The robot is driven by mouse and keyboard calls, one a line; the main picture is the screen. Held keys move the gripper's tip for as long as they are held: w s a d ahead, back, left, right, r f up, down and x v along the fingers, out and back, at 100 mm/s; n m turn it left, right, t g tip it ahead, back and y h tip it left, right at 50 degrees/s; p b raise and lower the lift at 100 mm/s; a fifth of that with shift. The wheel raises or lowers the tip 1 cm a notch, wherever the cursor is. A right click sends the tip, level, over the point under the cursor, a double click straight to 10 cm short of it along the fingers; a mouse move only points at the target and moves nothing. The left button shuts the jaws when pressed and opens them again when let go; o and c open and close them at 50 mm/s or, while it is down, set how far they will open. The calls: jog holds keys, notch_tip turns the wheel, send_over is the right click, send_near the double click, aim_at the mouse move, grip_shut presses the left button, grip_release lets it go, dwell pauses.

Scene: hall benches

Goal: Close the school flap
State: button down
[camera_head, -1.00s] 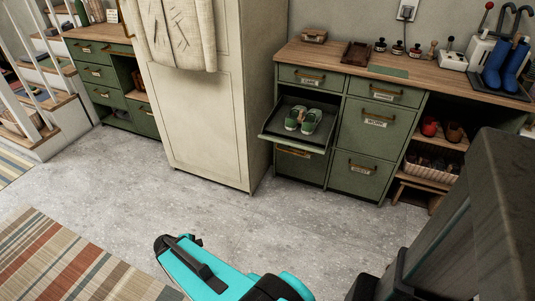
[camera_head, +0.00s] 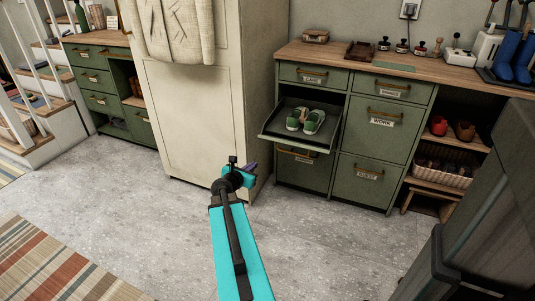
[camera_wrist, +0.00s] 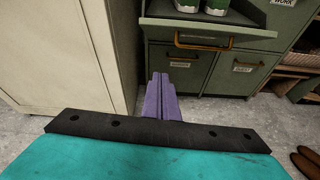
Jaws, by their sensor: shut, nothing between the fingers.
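An open flap (camera_head: 275,136) is folded down from the left column of the green cabinet, under the drawer labelled CARE. I cannot read a label on it, so I cannot confirm it is the school flap. A pair of green and white shoes (camera_head: 306,120) stands on it. In the wrist view the flap (camera_wrist: 195,24) crosses the top, with a brass handle on the front below its edge. My gripper (camera_head: 251,167) is in front of the cream cupboard's right edge, left of and apart from the flap. Its purple fingers (camera_wrist: 160,95) are shut and empty.
The WORK flap (camera_head: 376,131) and GUEST flap (camera_head: 367,181) beside it are closed. The tall cream cupboard (camera_head: 195,110) stands left of the cabinet. Open shelves with a basket (camera_head: 440,174) are at the right. The grey floor (camera_head: 150,190) in front is clear.

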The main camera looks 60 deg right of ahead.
jog(key=shift+s+d+r+n+h, duration=0.2)
jog(key=shift+s+d+r, duration=0.1)
jog(key=shift+d+r, duration=0.15)
jog(key=shift+s+d+r+n+h, duration=0.1)
jog(key=shift+s+d+r+n, duration=0.15)
jog(key=shift+d, duration=0.25)
jog(key=shift+d, duration=0.1)
jog(key=d+b, duration=0.2)
jog(key=d, duration=0.9)
jog(key=shift+w+d+r+b, duration=0.2)
jog(key=shift+w+r+b, duration=0.1)
jog(key=shift+r, duration=0.05)
